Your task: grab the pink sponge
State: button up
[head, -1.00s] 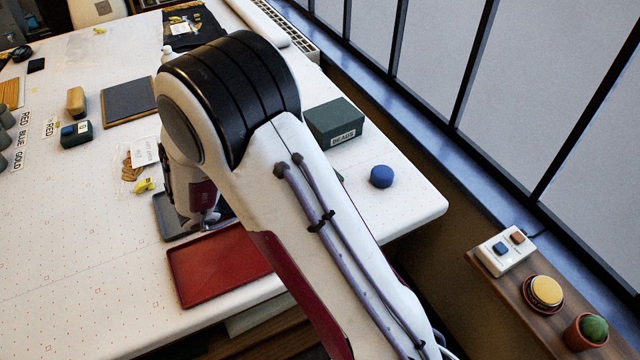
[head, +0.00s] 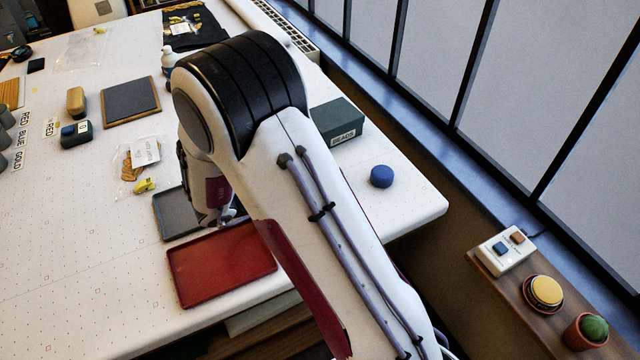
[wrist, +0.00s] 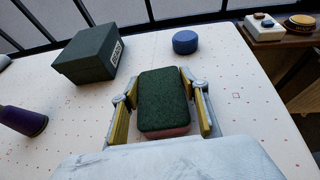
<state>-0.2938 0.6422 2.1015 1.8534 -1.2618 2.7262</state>
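The pink sponge (wrist: 165,104) shows in the wrist view as a block with a dark green top and a pink lower part. It sits on the white table between the two fingers of my gripper (wrist: 160,95). The fingers have yellow inner pads and stand apart, one on each side of the sponge. A narrow gap shows at the left pad; whether the right finger touches is hard to tell. In the head view my arm hides the sponge and the fingertips.
A dark green beads box (head: 336,122) and a blue round object (head: 381,176) lie beyond the sponge. A purple cone-shaped thing (wrist: 22,120) is at the left in the wrist view. A red tray (head: 220,268) and a grey tray (head: 172,215) lie near the table's front edge.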

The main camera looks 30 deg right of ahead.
jog(key=shift+r, duration=0.1)
jog(key=shift+c, duration=0.3)
jog(key=shift+r, duration=4.9)
